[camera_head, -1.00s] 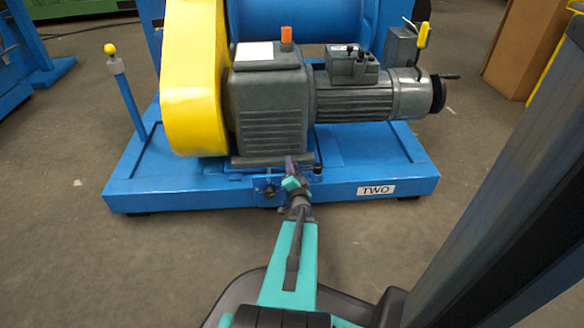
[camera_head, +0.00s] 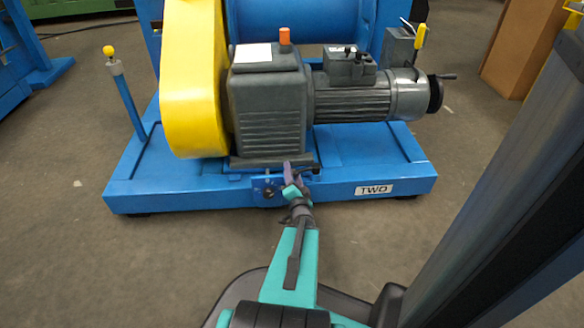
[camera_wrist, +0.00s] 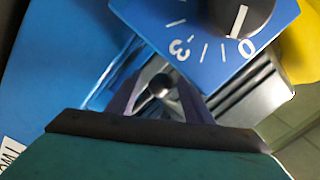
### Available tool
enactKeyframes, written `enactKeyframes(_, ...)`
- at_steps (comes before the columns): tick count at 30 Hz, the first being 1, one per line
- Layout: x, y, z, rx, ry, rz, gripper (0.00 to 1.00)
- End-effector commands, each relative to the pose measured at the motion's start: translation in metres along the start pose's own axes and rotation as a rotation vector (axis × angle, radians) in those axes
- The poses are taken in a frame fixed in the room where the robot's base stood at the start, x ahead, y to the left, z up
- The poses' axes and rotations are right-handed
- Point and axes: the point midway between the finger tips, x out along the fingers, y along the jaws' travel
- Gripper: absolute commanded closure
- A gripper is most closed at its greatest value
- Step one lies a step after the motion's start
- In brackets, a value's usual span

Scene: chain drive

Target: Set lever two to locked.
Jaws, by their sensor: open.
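My gripper (camera_head: 289,173) is at the front edge of the blue base frame (camera_head: 150,193), below the grey gearbox (camera_head: 268,110). A small dark lever end (camera_head: 316,170) shows just right of my fingers. In the wrist view, the two purple fingers of my gripper (camera_wrist: 160,82) are apart, with a dark round knob (camera_wrist: 159,86) between them or just beyond; I cannot tell if they touch it. The white TWO plate (camera_head: 374,190) is on the base front, to the right. The lever's set position is not readable.
A dial (camera_head: 268,191) on a blue panel sits just left of my gripper; its marks show in the wrist view (camera_wrist: 241,18). A yellow-knobbed post (camera_head: 110,52) stands left, and a yellow handle (camera_head: 420,36) is right of the motor (camera_head: 355,103). Floor in front is clear.

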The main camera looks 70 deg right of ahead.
Motion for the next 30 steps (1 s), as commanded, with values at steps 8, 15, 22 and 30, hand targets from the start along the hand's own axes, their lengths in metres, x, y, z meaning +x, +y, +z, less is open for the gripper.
enactKeyframes(8, -0.024, -0.002, -0.003, 0.000, 0.001, 0.002, 0.54)
enactKeyframes(15, -0.039, -0.002, -0.004, 0.001, 0.001, 0.002, 0.54)
enactKeyframes(22, -0.056, -0.001, -0.004, 0.000, 0.002, 0.003, 0.54)
enactKeyframes(30, -0.077, -0.001, -0.004, 0.001, 0.002, 0.003, 0.54)
